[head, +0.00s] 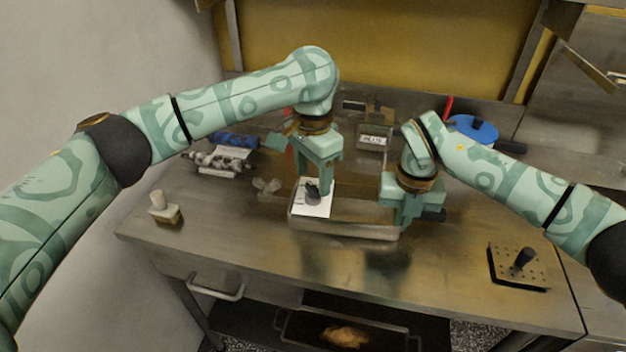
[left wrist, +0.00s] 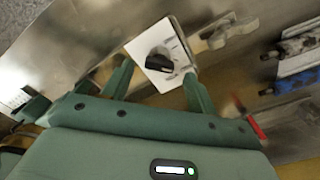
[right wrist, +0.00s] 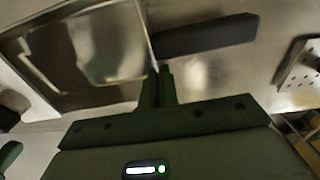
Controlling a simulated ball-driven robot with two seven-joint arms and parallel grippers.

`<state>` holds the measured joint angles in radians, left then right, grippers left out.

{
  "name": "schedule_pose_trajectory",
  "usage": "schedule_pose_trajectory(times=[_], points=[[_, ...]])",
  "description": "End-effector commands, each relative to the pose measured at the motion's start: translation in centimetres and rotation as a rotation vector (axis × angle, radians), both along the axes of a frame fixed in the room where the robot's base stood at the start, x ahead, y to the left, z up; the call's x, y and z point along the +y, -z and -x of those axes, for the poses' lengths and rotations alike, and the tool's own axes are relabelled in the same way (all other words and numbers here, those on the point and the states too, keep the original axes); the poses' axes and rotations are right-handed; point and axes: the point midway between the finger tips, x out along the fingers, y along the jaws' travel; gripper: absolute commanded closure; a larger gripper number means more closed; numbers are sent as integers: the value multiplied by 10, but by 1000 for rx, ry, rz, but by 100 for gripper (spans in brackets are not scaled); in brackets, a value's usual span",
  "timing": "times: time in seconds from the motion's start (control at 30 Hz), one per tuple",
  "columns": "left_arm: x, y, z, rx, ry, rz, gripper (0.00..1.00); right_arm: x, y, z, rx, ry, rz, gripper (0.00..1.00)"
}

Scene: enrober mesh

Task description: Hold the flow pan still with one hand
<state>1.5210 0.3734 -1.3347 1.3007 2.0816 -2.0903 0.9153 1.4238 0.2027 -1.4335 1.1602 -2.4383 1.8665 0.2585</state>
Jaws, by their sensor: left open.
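The flow pan, which I take to be the shallow steel pan (head: 352,231), sits on the bench in front of me. A white plate with a black knob (head: 312,204) is at its left end. My left gripper (head: 316,184) is open above this plate; in the left wrist view its fingers (left wrist: 156,84) are spread on either side of the black knob (left wrist: 160,60), apart from it. My right gripper (head: 397,224) is at the pan's right side. In the right wrist view its fingers (right wrist: 162,72) are close together at the rim of the pan (right wrist: 148,35), apparently pinching it.
A dark bar (right wrist: 205,36) lies beside the right fingers. A perforated plate with a black knob (head: 519,266) is at the right, a small pale-handled block (head: 165,207) at the left. Metal rollers (head: 216,163) and a blue round item (head: 474,129) are farther back.

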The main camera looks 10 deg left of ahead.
Motion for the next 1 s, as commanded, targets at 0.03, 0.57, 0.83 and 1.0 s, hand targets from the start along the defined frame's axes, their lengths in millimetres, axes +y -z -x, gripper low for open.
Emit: schedule_pose_trajectory(times=[0.03,0.57,0.83,1.0], points=[[0,8,0,2,1,1,42,0,0,0,0,0,0,100],[0,23,0,-1,0,1,64,0,0,0,0,0,0,100],[0,22,0,-1,4,0,87,0,0,0,0,0,0,100],[0,22,0,-1,37,0,87,0,0,0,0,0,0,100]])
